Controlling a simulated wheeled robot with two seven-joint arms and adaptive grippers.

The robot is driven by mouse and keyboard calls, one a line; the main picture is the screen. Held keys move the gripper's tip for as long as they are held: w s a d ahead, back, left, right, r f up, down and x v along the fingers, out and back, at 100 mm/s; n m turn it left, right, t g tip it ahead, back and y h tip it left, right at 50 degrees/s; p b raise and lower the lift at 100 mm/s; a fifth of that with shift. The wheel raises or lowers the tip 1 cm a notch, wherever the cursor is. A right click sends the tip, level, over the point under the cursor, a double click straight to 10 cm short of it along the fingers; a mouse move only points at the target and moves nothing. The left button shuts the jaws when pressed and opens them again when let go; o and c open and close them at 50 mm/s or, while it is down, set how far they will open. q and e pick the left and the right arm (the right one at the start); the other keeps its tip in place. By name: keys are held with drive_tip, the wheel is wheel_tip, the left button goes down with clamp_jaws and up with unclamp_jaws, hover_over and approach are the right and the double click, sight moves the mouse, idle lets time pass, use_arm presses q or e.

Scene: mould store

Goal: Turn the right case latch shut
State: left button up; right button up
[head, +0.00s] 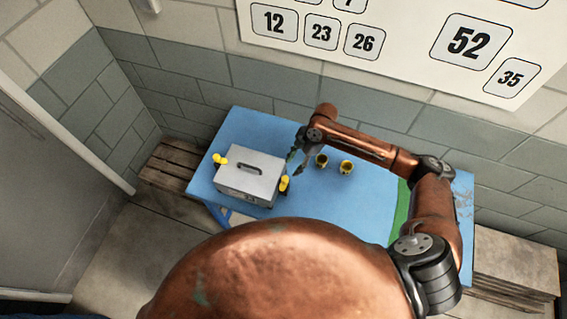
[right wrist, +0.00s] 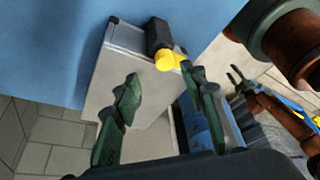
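A grey case (head: 250,178) with a dark top handle stands on the blue table. A yellow latch (head: 220,159) is on its left side. The right case latch (head: 284,183), also yellow, is on its right side. In the right wrist view this latch (right wrist: 168,60) shows as a yellow lever beside a black block. My right gripper (head: 296,162) is open, its fingers spread, with the lever seen between and just beyond the fingertips (right wrist: 160,76). I cannot tell whether they touch. My left gripper (right wrist: 236,75) shows small at the right wrist view's right; its opening is unclear.
A green strip (head: 400,211) lies farther right. A numbered board (head: 400,40) hangs on the wall.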

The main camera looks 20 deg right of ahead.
sight(285, 178)
drive_tip(key=x, duration=0.2)
drive_tip(key=p+x, duration=0.1)
drive_tip(key=x, duration=0.3)
drive_tip(key=shift+s+a+f, duration=0.1)
drive_tip(key=shift+s+a, duration=0.2)
drive_tip(key=shift+a, duration=0.15)
drive_tip(key=shift+a+f, duration=0.1)
drive_tip(key=shift+f, duration=0.2)
drive_tip(key=shift+s+f, duration=0.15)
drive_tip(key=shift+f, duration=0.05)
drive_tip(key=c, duration=0.8)
use_arm(q)
drive_tip(key=shift+s+r+p, duration=0.3)
drive_tip(key=shift+s+r, duration=0.45)
drive_tip(key=shift+s, duration=0.2)
use_arm(e)
clamp_jaws()
